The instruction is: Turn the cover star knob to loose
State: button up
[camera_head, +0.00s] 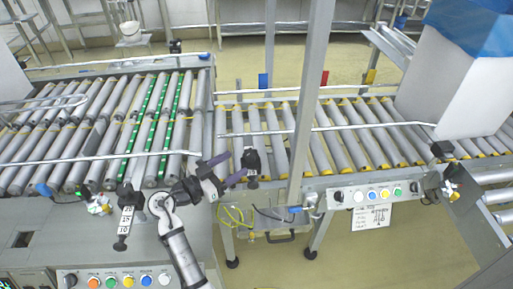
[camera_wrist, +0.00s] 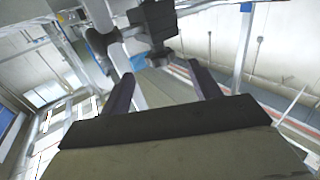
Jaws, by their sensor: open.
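A grey upright post (camera_head: 310,100) stands right of my gripper. A button panel (camera_head: 375,195) hangs below the right conveyor (camera_head: 380,130). A white box with blue liner (camera_head: 455,85) sits at the right. A black-and-white scale plate (camera_head: 125,220) lies left of my arm.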

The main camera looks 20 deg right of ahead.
aim_at(253, 149)
jog(key=p+x, duration=0.2)
jog(key=x, duration=0.7)
jog(key=shift+d, duration=0.15)
jog(key=c, duration=1)
jog(key=shift+o, duration=0.2)
jog(key=shift+f, duration=0.1)
jog(key=shift+t, duration=0.3)
jog(key=shift+w+f+n+t+y+b, duration=0.1)
jog(key=shift+n+t+y+b, duration=0.35)
jog(key=shift+n+t, duration=0.3)
jog(key=shift+w+n+t+y+b, duration=0.1)
jog(key=shift+n+t+y+b, duration=0.3)
jog(key=shift+n+t, duration=0.4)
jog(key=shift+w+a+r+n+t+y+p, duration=0.1)
jog(key=shift+n+t+y+p, duration=0.05)
jog(key=shift+n+t+y, duration=0.5)
jog(key=shift+w+a+r+n+t+y+p, duration=0.1)
jog(key=shift+n+t+y, duration=0.35)
jog(key=shift+t, duration=0.4)
jog(key=shift+w+a+n+t+y+p, duration=0.15)
jog(key=shift+n+t+y, duration=0.3)
jog(key=shift+t+y, duration=0.25)
